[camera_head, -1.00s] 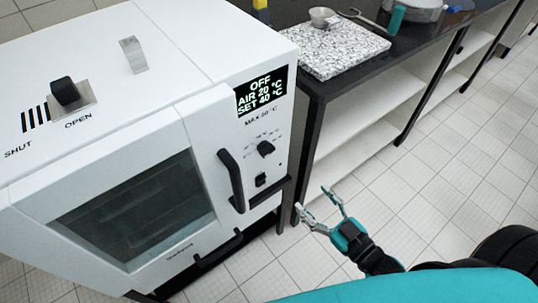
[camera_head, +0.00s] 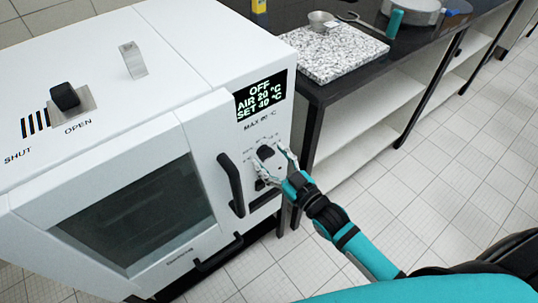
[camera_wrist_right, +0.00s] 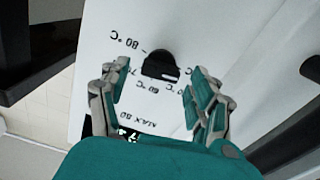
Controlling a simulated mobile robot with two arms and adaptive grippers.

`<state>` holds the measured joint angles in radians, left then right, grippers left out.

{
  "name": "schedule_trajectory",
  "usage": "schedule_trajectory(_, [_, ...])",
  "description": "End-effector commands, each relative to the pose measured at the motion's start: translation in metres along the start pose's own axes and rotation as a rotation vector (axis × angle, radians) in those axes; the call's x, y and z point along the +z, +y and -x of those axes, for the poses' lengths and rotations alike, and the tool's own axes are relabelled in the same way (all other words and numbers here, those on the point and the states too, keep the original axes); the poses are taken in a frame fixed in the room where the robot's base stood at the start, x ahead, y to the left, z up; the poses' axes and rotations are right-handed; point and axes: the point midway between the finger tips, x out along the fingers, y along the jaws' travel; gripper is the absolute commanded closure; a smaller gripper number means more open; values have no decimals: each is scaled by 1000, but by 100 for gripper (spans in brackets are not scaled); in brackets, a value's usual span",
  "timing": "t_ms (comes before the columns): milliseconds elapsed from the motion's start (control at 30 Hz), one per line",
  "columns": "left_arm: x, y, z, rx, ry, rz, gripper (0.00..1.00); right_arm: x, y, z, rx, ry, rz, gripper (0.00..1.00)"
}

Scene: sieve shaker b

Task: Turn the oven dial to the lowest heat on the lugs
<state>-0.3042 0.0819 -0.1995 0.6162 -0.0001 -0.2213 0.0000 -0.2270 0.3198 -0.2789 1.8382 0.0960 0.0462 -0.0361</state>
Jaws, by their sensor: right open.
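The white oven (camera_head: 120,160) fills the left of the head view. Its display (camera_head: 261,95) reads OFF, AIR 20 °C, SET 40 °C. The black dial (camera_head: 265,153) is on the front panel below the display, with temperature marks around it. My right gripper (camera_head: 272,158) is open in front of the panel, its fingertips on either side of the dial. In the right wrist view the dial (camera_wrist_right: 160,66) lies between the two spread fingers, with gaps on both sides. Marks such as 80 °C show there. My left gripper is not in view.
A black door handle (camera_head: 232,184) stands out just left of the dial. A black switch (camera_head: 260,183) below it is partly hidden by my gripper. A dark bench (camera_head: 330,92) with a speckled slab (camera_head: 335,52) is to the right. The tiled floor is open.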

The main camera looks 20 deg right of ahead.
Motion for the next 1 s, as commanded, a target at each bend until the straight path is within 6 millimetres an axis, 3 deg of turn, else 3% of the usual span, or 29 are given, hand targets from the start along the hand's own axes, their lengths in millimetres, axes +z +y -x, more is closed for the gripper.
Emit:
schedule_trajectory(167, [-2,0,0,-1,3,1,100,0,0,-13,0,0,0,37])
schedule_trajectory(467, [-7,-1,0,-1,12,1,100,0,0,-14,0,-1,0,38])
schedule_trajectory(867, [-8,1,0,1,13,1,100,0,0,-14,0,-1,0,90])
schedule_trajectory(1000, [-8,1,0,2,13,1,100,0,0,-14,0,-1,-4,92])
